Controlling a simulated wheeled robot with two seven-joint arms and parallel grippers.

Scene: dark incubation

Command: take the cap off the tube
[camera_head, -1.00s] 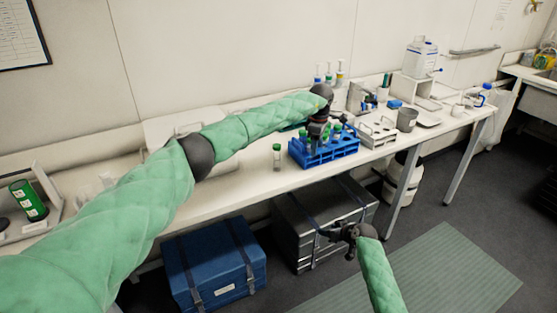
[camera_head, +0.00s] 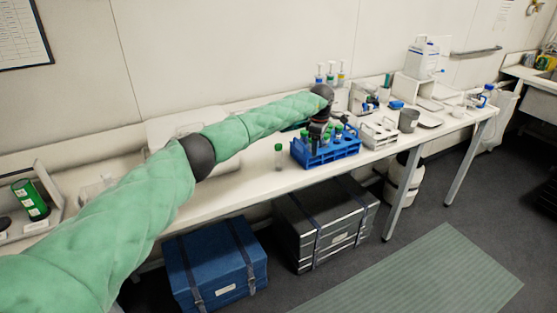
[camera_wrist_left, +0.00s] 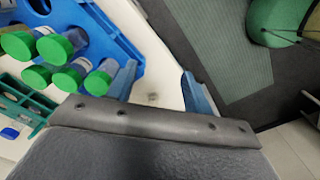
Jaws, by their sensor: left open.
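The blue rack (camera_head: 330,155) stands on the bench and holds several tubes with green caps (camera_head: 338,131). In the left wrist view several green caps (camera_wrist_left: 54,48) show at the upper left, in the blue rack (camera_wrist_left: 122,50). A lone green-capped tube (camera_head: 278,157) stands upright on the bench, left of the rack. I cannot tell which tube the task means. My left gripper (camera_head: 317,138) is at the rack, its fingertips hard to make out in the head view. In the left wrist view my left gripper (camera_wrist_left: 158,86) is open and empty, beside the caps. My right gripper is out of view.
A grey rack (camera_head: 378,134) and a dark cup (camera_head: 409,119) stand right of the blue rack. Pipettes (camera_head: 330,75) stand behind it. A blue case (camera_head: 215,265) and a grey case (camera_head: 322,225) sit under the bench.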

